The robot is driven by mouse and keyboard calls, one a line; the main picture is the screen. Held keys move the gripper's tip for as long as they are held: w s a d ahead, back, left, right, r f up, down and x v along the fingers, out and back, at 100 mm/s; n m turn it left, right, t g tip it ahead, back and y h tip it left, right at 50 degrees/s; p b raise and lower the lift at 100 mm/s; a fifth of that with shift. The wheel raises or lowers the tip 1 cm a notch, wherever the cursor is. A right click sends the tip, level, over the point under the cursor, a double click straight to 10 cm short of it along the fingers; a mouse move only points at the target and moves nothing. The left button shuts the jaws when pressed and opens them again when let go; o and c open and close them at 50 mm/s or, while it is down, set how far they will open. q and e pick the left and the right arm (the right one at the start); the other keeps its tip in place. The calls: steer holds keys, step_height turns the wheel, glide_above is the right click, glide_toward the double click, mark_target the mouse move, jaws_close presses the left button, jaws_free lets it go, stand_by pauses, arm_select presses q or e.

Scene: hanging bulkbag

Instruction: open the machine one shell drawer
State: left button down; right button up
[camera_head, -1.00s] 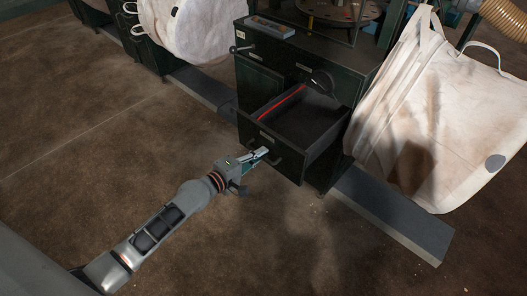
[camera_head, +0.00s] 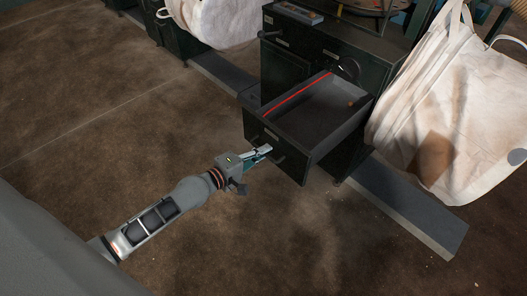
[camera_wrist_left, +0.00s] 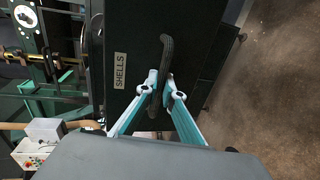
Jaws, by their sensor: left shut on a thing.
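The shell drawer (camera_head: 281,152) is pulled well out of the dark green machine cabinet (camera_head: 340,45). Its inside is grey with a red strip along the left edge, and a small brownish thing lies near its back right. In the left wrist view the drawer front carries a label (camera_wrist_left: 120,70) reading "SHELLS" and a dark curved handle (camera_wrist_left: 167,62). My left gripper (camera_head: 262,152) is at the drawer front, and in the wrist view its fingers (camera_wrist_left: 161,98) are shut on the handle. My right gripper is not in view.
A large white bulk bag (camera_head: 432,115) hangs close to the right of the drawer. Another white bag (camera_head: 222,20) is at the back left. A grey floor beam (camera_head: 400,205) runs below the cabinet. Open brown floor (camera_head: 110,90) lies to the left.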

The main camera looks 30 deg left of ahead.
arm_select(q)
steer(key=c, duration=2.5)
jaws_free()
steer(key=v, duration=1.2)
